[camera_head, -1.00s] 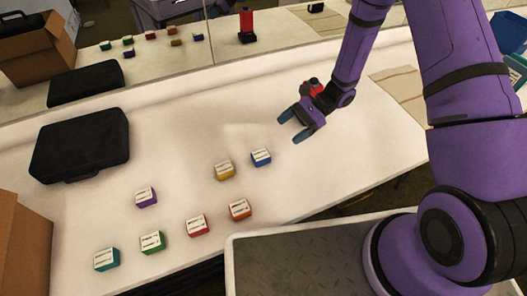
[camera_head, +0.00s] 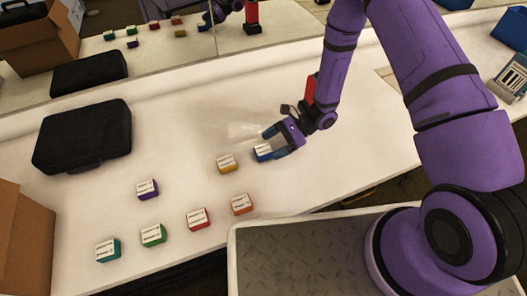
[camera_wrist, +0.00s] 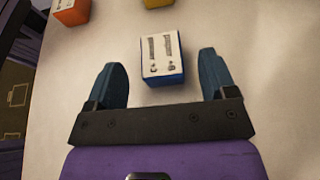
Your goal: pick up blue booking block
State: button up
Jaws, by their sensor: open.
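The blue booking block (camera_head: 263,152) sits on the white table, with a white printed label on top. In the wrist view the blue block (camera_wrist: 162,58) lies ahead of and between the two blue fingertips, with a gap on each side. My gripper (camera_head: 275,142) is open at the block, and its fingers hide part of it in the head view. In the wrist view my gripper (camera_wrist: 168,80) is empty, the block's near end level with the fingers.
A yellow block (camera_head: 227,164) stands close to the left, and an orange block (camera_head: 241,204) nearer the front edge. Red (camera_head: 199,219), green (camera_head: 153,235), teal (camera_head: 107,250) and purple (camera_head: 147,188) blocks stand further left. A black case (camera_head: 83,137) lies behind them. A mirror runs along the back.

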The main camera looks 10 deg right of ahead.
aim_at(263, 149)
jog(key=shift+x, duration=1.85)
jog(key=shift+w, duration=0.1)
jog(key=c, duration=1)
jog(key=shift+r, duration=0.1)
